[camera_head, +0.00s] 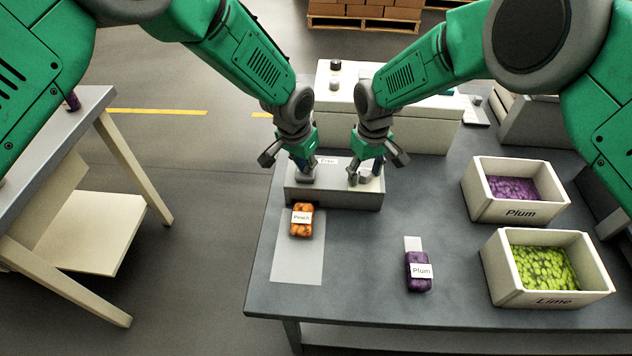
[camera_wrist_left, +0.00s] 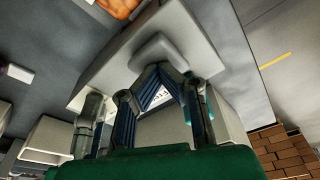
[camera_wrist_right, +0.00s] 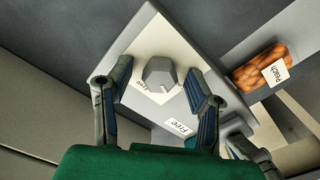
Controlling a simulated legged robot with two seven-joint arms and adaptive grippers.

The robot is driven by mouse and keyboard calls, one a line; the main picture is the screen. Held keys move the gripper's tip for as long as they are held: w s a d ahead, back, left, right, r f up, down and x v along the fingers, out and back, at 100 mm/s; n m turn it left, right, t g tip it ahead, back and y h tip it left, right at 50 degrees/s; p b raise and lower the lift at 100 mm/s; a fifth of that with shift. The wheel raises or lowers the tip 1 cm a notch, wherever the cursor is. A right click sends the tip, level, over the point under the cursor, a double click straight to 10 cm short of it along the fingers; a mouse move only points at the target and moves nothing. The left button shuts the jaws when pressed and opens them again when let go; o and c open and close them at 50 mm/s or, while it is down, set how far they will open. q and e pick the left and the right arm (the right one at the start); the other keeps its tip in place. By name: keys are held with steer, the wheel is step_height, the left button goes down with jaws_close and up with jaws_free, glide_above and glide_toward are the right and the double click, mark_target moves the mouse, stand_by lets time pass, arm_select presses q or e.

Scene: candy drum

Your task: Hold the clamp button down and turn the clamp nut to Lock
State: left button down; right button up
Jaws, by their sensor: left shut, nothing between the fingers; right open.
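The clamp nut (camera_wrist_right: 159,73) is a grey knob on the right part.
A peach bag (camera_head: 301,221) lies on a pale sheet (camera_head: 298,262) in front of the clamp box. A plum bag (camera_head: 418,272) lies mid-table. Plum (camera_head: 487,203) and lime (camera_head: 506,284) crates stand at right. A large pale box (camera_head: 430,135) stands behind.

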mark_target(365, 172)
arm_select(q)
steer(key=shift+f, duration=0.1)
arm_select(e)
steer(key=c, duration=0.9)
arm_select(q)
steer(key=shift+s, duration=0.1)
arm_select(e)
steer(key=n, duration=0.3)
steer(key=o, duration=0.9)
steer(key=shift+r, duration=4)
arm_select(q)
step_height(365, 172, up, 8)
steer(key=p, duration=0.6)
arm_select(e)
step_height(365, 172, up, 6)
steer(key=shift+f, duration=0.1)
